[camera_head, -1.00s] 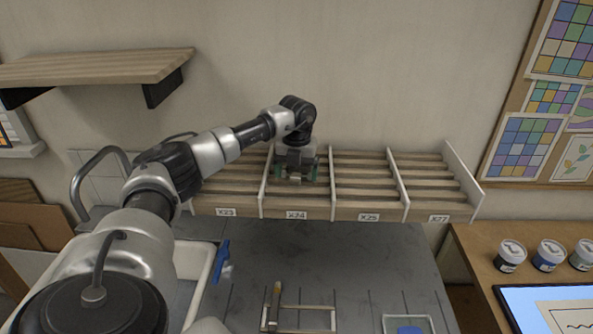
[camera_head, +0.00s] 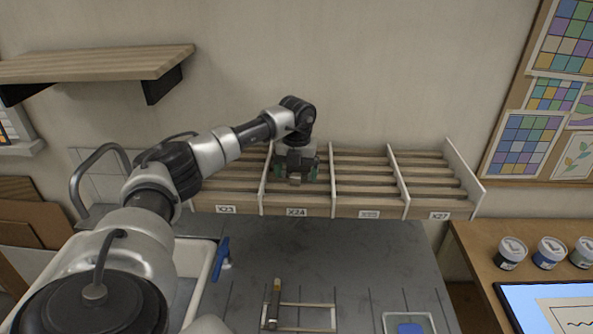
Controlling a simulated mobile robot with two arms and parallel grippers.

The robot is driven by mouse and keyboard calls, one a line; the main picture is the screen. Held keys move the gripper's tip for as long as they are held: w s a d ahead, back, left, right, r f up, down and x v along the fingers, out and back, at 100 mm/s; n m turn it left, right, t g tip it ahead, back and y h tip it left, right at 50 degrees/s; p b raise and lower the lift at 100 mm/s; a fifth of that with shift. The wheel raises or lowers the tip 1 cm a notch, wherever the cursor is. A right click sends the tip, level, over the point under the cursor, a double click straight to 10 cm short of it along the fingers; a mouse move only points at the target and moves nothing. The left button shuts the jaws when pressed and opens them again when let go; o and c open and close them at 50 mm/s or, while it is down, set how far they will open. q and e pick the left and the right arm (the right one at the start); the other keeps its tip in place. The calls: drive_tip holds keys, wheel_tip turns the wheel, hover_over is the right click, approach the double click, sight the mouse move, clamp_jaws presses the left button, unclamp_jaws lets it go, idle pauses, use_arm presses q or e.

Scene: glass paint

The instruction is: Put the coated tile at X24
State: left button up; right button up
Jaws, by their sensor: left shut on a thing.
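The slatted wooden rack stands against the wall, split by white dividers into bays with labels. The X24 label (camera_head: 297,212) is on the front edge of the second bay from the left. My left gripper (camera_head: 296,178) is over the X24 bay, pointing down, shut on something. The coated tile is hard to make out; the jaws and wrist hide most of it, and I cannot tell whether it touches the slats. My right gripper is not in view.
Bays X23 (camera_head: 225,209) and X27 (camera_head: 439,215) flank the rack's middle and look empty. A wooden frame with a tool (camera_head: 275,300) and a tray with a blue piece (camera_head: 409,328) lie on the grey table (camera_head: 340,255). Paint jars (camera_head: 549,254) stand at right.

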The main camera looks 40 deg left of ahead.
use_arm(q)
drive_tip(key=shift+r, duration=0.1)
idle(0.5)
drive_tip(key=o, duration=0.7)
drive_tip(key=shift+r+p, duration=0.3)
drive_tip(key=shift+r, duration=3.7)
drive_tip(key=shift+f, duration=0.1)
